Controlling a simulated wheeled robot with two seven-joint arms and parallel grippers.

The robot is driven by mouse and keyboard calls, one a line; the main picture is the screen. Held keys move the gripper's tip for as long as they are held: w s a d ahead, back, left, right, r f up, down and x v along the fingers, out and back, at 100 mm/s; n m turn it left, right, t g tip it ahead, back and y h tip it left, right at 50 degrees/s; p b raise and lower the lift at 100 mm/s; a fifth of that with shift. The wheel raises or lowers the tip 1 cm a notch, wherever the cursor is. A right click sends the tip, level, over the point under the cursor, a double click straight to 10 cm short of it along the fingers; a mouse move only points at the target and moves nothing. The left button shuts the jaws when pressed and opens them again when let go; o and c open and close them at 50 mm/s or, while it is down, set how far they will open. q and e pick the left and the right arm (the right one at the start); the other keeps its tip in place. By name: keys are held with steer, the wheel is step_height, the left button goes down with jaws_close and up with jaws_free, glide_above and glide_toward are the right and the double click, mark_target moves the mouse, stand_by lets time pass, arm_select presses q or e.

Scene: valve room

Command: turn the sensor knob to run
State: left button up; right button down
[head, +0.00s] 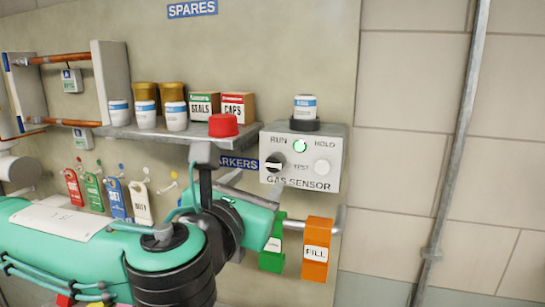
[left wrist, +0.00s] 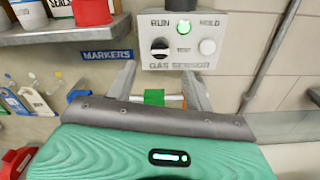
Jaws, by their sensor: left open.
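The grey gas sensor box (head: 332,180) is on the wall, and it also shows in the left wrist view (left wrist: 214,52). Its dark round knob (head: 274,162) with a pale bar sits at the left of the face; the bar looks roughly level, and I cannot tell which label it points to. It also shows in the left wrist view (left wrist: 160,48). A green lamp (head: 300,146) is lit between RUN and HOLD. My left gripper (left wrist: 163,78) is open and empty, its fingers spread below the box, apart from the knob. My right gripper is not in view.
A shelf (head: 150,132) with jars, cartons and a red cap (head: 223,125) lies left of the box. A white jar (head: 305,107) stands on top. Green (head: 273,247) and orange (head: 316,249) tags hang from a bar below. The wall right of the box is clear up to a pipe (head: 458,150).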

mark_target(273, 165)
arm_select(q)
steer(key=p+x, duration=0.3)
steer(key=x, duration=0.5)
steer(key=shift+p, duration=0.35)
steer(key=shift+w+d+f, duration=0.1)
steer(key=shift+w+d, duration=0.15)
steer(key=shift+w, duration=0.45)
steer(key=shift+c, duration=0.2)
steer(key=c, duration=0.9)
